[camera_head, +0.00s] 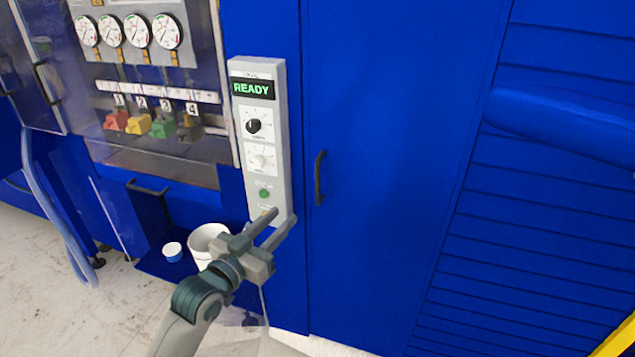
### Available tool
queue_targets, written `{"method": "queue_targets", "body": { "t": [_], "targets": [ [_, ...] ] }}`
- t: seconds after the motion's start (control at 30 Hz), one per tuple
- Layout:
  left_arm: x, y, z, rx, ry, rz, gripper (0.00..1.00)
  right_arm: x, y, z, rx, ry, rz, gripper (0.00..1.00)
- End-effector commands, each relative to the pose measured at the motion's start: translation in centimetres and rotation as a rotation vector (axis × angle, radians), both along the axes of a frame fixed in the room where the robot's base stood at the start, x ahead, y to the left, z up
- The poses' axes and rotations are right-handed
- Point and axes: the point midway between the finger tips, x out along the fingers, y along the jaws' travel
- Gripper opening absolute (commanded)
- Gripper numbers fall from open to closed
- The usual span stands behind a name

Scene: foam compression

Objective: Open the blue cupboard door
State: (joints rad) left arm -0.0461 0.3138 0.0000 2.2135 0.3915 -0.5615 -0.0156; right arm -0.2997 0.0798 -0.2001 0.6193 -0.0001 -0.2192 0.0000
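The blue cupboard door (395,150) is a tall flat panel in the middle of the head view, and it looks shut. Its dark upright handle (319,178) is on the left side of the door. My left gripper (284,215) is below and left of the handle, in front of the lower end of the grey control panel. Its two fingers are apart with nothing visible between them. It appears apart from the handle. My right gripper is not in view.
The grey control panel (261,160) reads READY and stands left of the door. A white bucket (205,240) and a small blue-and-white cup (172,252) stand left of my gripper. A blue louvred panel (545,200) lies to the right, with a yellow bar (620,340) at the lower right.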

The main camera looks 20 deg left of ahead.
Motion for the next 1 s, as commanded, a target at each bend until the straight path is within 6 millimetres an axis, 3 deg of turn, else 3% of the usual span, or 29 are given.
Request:
{"method": "queue_targets", "body": {
  "t": [0.37,1.0],
  "targets": [
    [3.2,-0.8,0.3,-0.001,-0.001,0.0,0.29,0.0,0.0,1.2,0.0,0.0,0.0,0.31],
    [14.0,-3.3,0.3,-0.001,0.001,-0.001,0.29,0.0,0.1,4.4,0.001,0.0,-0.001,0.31]
  ]
}}
